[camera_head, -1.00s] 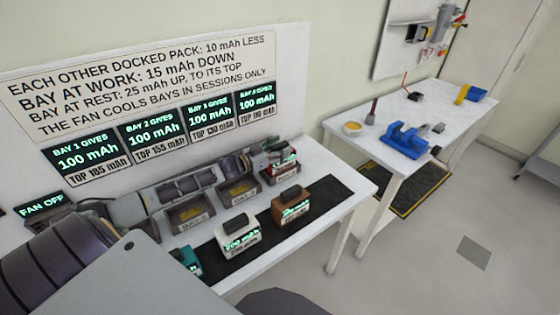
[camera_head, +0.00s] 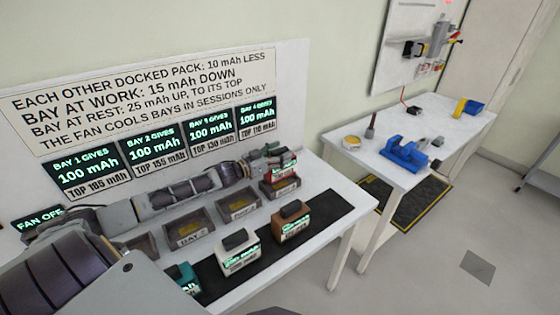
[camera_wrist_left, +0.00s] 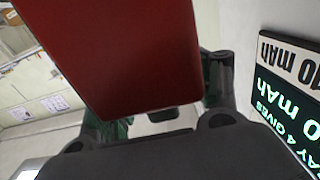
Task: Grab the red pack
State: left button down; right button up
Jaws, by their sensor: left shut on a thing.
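The red pack (camera_head: 281,172) is at the rightmost bay (camera_head: 281,189) on the bench, below the bay 4 sign. It seems to sit slightly above the bay tray, but the gap is too small to be sure. My left gripper (camera_head: 271,154) comes in from the left along the back of the bays and is shut on the pack's top. In the left wrist view the red pack (camera_wrist_left: 115,60) fills the upper middle, between the fingers. My right gripper is not in view.
A white pack (camera_head: 240,252), a brown pack (camera_head: 291,222) and a teal pack (camera_head: 186,279) stand on the dark mat (camera_head: 325,207) in front. Two middle bays (camera_head: 188,232) look empty. A sign board (camera_head: 150,105) rises behind. A second table (camera_head: 430,125) is at the right.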

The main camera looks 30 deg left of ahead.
pick_arm(q)
notch_tip(320, 180, up, 4)
jog(key=shift+r, duration=1.05)
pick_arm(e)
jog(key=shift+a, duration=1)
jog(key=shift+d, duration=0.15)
